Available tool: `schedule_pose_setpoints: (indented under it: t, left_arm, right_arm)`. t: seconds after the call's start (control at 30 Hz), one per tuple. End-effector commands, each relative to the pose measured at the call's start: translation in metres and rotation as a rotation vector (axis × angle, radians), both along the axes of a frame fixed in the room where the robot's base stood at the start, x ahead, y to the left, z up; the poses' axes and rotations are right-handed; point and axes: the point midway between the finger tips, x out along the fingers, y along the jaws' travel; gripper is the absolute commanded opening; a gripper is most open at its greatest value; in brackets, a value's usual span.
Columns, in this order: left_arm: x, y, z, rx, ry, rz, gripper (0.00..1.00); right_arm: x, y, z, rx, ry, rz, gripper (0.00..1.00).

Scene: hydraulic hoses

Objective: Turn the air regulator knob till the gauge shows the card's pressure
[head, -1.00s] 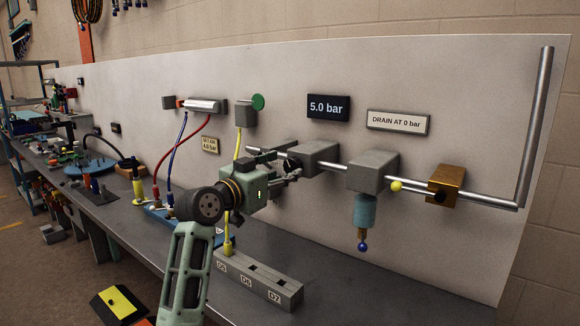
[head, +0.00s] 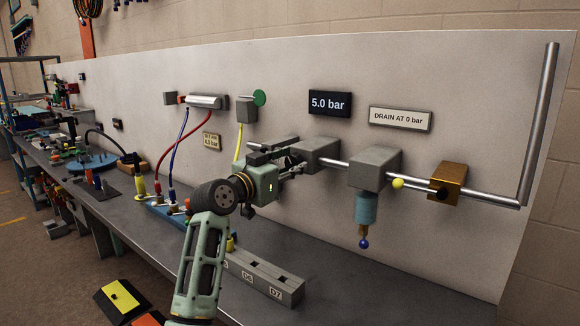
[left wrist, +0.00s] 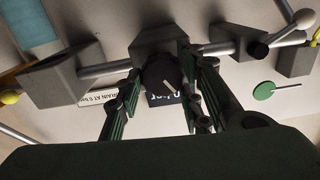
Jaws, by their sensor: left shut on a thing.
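The black regulator knob (left wrist: 162,75) with a pale pointer line sits between my left gripper's fingers in the left wrist view. My left gripper (head: 294,161) is shut on it at the front of the grey regulator block (head: 320,151); the fingers hide the knob in the head view. The dark gauge display (head: 330,104) reads 5.0 bar. The small tan card (head: 212,141) to its left shows a set pressure, too small to read surely. My right gripper is not in view.
A pipe (head: 490,199) runs right past a grey block with a blue bowl (head: 366,208) and a brass valve (head: 448,182). A "DRAIN AT 0 bar" sign (head: 400,119) hangs above. A slotted grey block (head: 262,280) stands on the bench below.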

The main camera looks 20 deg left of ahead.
Motion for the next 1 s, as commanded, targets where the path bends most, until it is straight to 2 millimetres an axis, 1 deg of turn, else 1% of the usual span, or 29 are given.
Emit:
schedule_pose_setpoints:
  t: [0.07,0.37,0.8,1.0]
  left_arm:
    - [0.000,-0.001,0.001,0.000,-0.001,-0.002,0.09]
    - [0.000,-0.001,0.003,-0.046,0.017,-0.002,0.08]
    - [0.000,-0.001,0.006,-0.313,0.112,-0.003,0.08]
    - [0.000,0.000,0.006,-0.419,0.149,-0.003,0.08]
  right_arm:
    - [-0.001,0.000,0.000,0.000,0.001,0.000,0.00]
    - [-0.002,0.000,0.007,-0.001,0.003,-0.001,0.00]
    - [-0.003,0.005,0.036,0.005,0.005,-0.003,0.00]
    - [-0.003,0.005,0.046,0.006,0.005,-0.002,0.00]
